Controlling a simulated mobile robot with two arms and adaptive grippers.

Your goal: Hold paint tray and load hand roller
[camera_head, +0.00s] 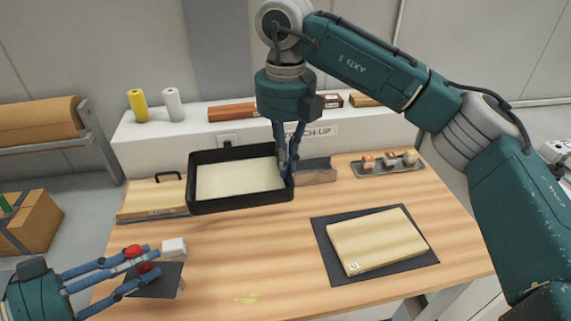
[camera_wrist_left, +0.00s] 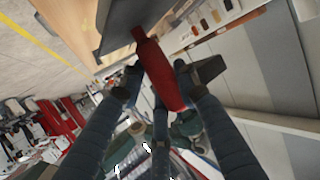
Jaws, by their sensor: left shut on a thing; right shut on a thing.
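The black paint tray (camera_head: 191,184) with a cream-coloured layer inside is at the back of the bench, left of centre. My right gripper (camera_head: 287,164) comes down onto its right rim and is shut on it. My left gripper (camera_head: 148,265) is at the front left of the bench, shut on the red handle of the hand roller (camera_head: 133,251). The red handle also shows in the left wrist view (camera_wrist_left: 160,72), between the fingers. A white block (camera_head: 173,247) lies just beyond the fingertips; I cannot tell whether it is the roller's head.
A dark mat (camera_head: 168,286) lies beneath my left gripper. A wooden board rests on a dark pad (camera_head: 346,276) at the right. Small samples sit on a grey tray (camera_head: 371,171).

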